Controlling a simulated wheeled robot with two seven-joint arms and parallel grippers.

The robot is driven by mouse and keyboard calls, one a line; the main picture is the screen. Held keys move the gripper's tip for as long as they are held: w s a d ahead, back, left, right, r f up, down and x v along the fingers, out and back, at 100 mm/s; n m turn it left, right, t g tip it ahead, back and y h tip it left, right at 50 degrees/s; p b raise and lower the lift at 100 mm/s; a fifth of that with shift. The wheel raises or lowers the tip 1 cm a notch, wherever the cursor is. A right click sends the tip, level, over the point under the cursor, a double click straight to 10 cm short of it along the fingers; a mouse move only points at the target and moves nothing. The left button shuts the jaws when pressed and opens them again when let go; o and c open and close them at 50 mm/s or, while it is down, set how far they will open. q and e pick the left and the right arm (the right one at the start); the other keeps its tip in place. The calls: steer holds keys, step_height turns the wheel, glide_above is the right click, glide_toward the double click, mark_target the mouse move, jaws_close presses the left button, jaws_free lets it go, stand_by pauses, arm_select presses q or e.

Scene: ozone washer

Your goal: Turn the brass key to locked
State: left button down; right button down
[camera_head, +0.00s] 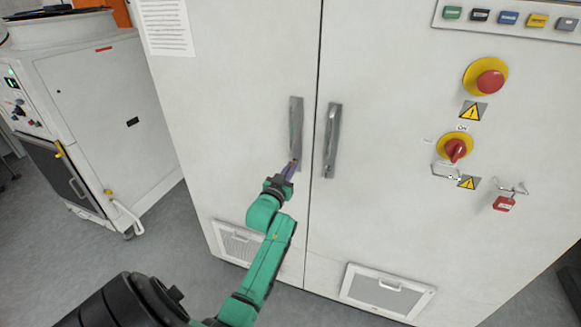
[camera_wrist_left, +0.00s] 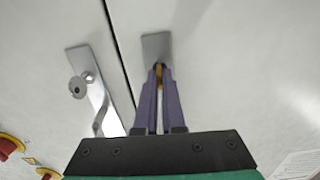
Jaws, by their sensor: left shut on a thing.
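The brass key (camera_wrist_left: 158,76) is at the lower end of the left door's handle plate (camera_head: 296,125) on the pale cabinet. Only a narrow brass-coloured piece of it shows in the left wrist view, between my purple fingers. My left gripper (camera_head: 293,166) reaches up to that plate and is shut on the key; in the left wrist view its fingertips (camera_wrist_left: 158,70) close around it. The fingers hide most of the key, so I cannot tell its turn angle. The plate also shows in the left wrist view (camera_wrist_left: 156,46). My right gripper is not in view.
The right door's handle (camera_head: 331,140) stands close beside, with a silver round lock piece (camera_wrist_left: 78,87) in the wrist view. A red emergency button (camera_head: 490,82), a red rotary switch (camera_head: 456,150) and a red padlock (camera_head: 504,203) are further right. A white machine (camera_head: 100,115) stands left.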

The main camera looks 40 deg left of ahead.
arm_select(q)
steer(key=shift+f+n, duration=0.15)
steer(key=shift+n, duration=0.15)
steer(key=c, duration=1)
jaws_free()
steer(key=b+v, duration=0.2)
steer(key=v, duration=1.2)
steer(key=shift+s+d, duration=0.1)
steer(key=shift+s, duration=0.1)
